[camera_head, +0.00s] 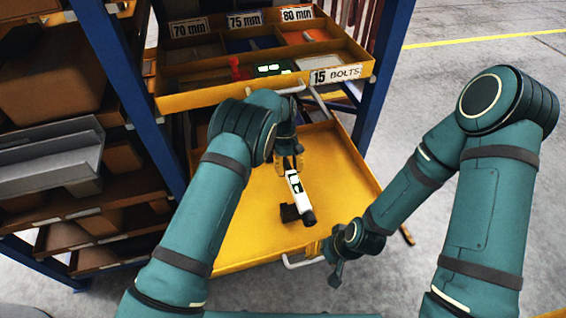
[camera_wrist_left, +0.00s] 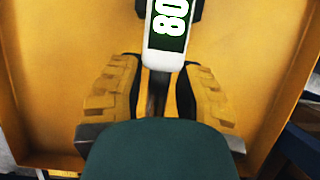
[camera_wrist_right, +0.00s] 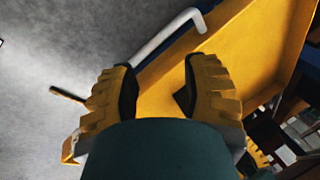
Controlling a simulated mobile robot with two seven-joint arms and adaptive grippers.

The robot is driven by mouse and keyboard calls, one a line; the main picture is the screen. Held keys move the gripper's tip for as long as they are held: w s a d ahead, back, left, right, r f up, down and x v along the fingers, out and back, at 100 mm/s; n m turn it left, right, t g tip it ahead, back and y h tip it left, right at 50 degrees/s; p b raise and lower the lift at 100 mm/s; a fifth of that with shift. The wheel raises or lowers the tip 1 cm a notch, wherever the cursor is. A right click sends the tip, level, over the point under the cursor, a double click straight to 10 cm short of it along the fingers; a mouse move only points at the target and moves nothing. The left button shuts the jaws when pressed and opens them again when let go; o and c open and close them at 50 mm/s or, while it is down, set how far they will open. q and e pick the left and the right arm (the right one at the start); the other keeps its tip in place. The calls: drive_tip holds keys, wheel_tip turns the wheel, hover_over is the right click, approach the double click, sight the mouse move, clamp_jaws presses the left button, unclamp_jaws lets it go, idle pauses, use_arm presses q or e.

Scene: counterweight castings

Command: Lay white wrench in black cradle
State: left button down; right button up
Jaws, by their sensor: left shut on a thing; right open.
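The white wrench (camera_head: 296,188) has a green label and sits over the pulled-out yellow drawer; its label reads 80 in the left wrist view (camera_wrist_left: 165,50). My left gripper (camera_head: 289,163) is shut on its far end, and yellow fingers stand on both sides of a dark part there. A black shape (camera_head: 290,213) is at the wrench's near end; I cannot tell whether it is the wrench's head or the black cradle. No separate cradle is clear. My right gripper (camera_wrist_right: 160,80) is open and empty near the drawer's front edge and white handle (camera_wrist_right: 168,34).
The yellow drawer (camera_head: 245,235) has much bare floor around the wrench. Above it is an upper yellow tray (camera_head: 215,92) marked 15 BOLTS, with sections labelled 70, 75 and 80 mm. Blue rack posts (camera_head: 383,75) flank the drawers. Shelves with brown boxes (camera_head: 55,75) stand left.

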use_arm(q)
drive_tip(key=shift+w+a+r, duration=0.55)
drive_tip(key=shift+w, duration=0.05)
drive_tip(key=shift+f, duration=0.1)
drive_tip(key=shift+f+b, duration=1.2)
drive_tip(key=shift+f, duration=1.4)
drive_tip(key=shift+s, duration=0.1)
drive_tip(key=shift+b, duration=0.55)
drive_tip(key=shift+f+b, duration=0.75)
drive_tip(key=shift+f, duration=0.25)
idle(0.7)
drive_tip(key=shift+f, duration=0.55)
idle(0.4)
